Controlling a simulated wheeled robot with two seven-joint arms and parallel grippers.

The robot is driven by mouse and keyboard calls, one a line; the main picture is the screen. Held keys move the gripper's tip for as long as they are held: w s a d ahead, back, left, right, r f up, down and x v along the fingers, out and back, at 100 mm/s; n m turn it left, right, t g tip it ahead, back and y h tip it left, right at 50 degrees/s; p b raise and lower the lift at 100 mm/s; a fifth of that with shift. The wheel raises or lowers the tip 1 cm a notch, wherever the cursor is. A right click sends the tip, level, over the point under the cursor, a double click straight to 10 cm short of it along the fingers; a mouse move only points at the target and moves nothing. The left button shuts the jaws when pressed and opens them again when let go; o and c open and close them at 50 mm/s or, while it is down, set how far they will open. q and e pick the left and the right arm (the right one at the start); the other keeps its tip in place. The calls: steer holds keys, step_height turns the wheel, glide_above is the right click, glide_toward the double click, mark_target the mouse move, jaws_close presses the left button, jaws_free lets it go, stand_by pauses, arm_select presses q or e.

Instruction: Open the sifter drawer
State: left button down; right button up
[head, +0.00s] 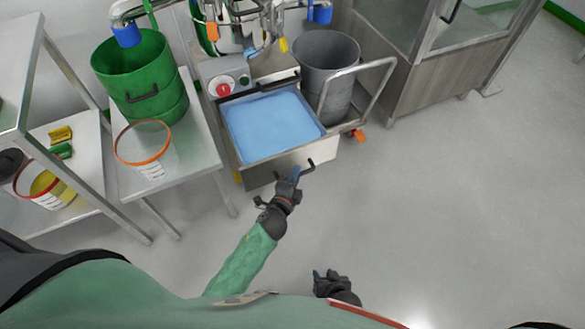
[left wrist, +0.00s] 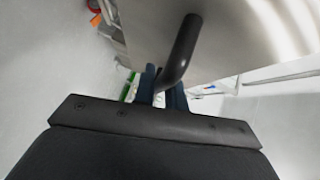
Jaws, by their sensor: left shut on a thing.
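The sifter drawer (head: 290,160) is pulled out from the sifter (head: 225,72) and shows a blue surface (head: 270,125) inside. Its steel front carries a dark bar handle (head: 310,166). My left gripper (head: 294,174) is at the handle in the head view, its fingers shut on it. The left wrist view shows the dark handle (left wrist: 182,50) running down between the blue fingers (left wrist: 160,88), with the drawer front beside it. My right gripper (head: 322,275) is low in the head view, away from the drawer; its finger opening is not clear.
A steel table (head: 190,150) with a green bucket (head: 140,75) and a clear orange-rimmed tub (head: 145,150) stands left of the drawer. A grey bin (head: 330,65) on a cart (head: 375,90) stands to the right. The floor (head: 430,200) in front and right is clear.

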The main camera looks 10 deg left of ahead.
stand_by(0.3)
arm_select(q)
steer(key=c, duration=1.5)
jaws_free()
steer(key=shift+o, duration=0.2)
steer(key=shift+s, duration=0.1)
steer(key=v, duration=0.7)
steer(key=shift+s, duration=0.35)
